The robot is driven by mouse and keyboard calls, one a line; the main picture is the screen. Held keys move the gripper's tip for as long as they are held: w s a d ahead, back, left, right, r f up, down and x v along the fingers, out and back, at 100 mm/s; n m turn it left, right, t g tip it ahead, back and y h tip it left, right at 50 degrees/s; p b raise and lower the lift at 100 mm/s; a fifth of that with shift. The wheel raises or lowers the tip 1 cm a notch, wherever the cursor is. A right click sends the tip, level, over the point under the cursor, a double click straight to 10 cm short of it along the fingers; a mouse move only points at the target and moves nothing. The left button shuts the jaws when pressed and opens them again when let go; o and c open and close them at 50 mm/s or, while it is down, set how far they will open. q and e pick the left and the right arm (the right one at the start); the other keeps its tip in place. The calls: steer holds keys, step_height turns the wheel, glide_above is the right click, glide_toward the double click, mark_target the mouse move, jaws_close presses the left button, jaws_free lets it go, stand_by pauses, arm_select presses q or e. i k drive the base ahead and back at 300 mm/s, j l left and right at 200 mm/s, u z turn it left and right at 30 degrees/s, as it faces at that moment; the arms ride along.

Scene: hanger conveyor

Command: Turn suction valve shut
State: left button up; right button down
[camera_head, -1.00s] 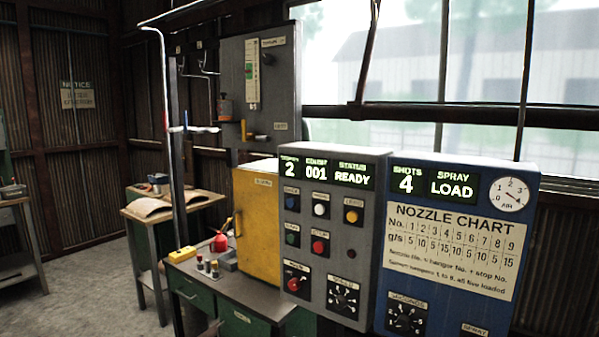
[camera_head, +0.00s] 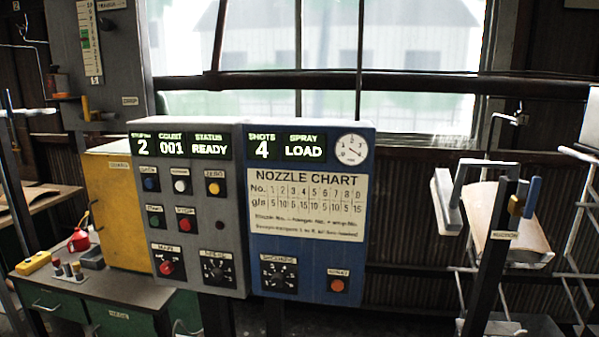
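No part clearly labelled as the suction valve can be read. At the right, a dark post (camera_head: 487,270) carries a small brass-coloured fitting (camera_head: 516,205) with an upright blue lever (camera_head: 532,197) beside it. This looks like a valve, but the small label (camera_head: 503,235) on the post is too blurred to read. Neither of my grippers is in view.
A grey control panel (camera_head: 190,228) reads READY, and a blue spray panel (camera_head: 257,225) reads LOAD. A yellow cabinet (camera_head: 115,220) and a workbench (camera_head: 120,297) stand left. A brown curved piece (camera_head: 485,205) and white racks are at right.

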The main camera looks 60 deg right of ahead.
mark_target(537, 182)
steer(key=z, duration=3)
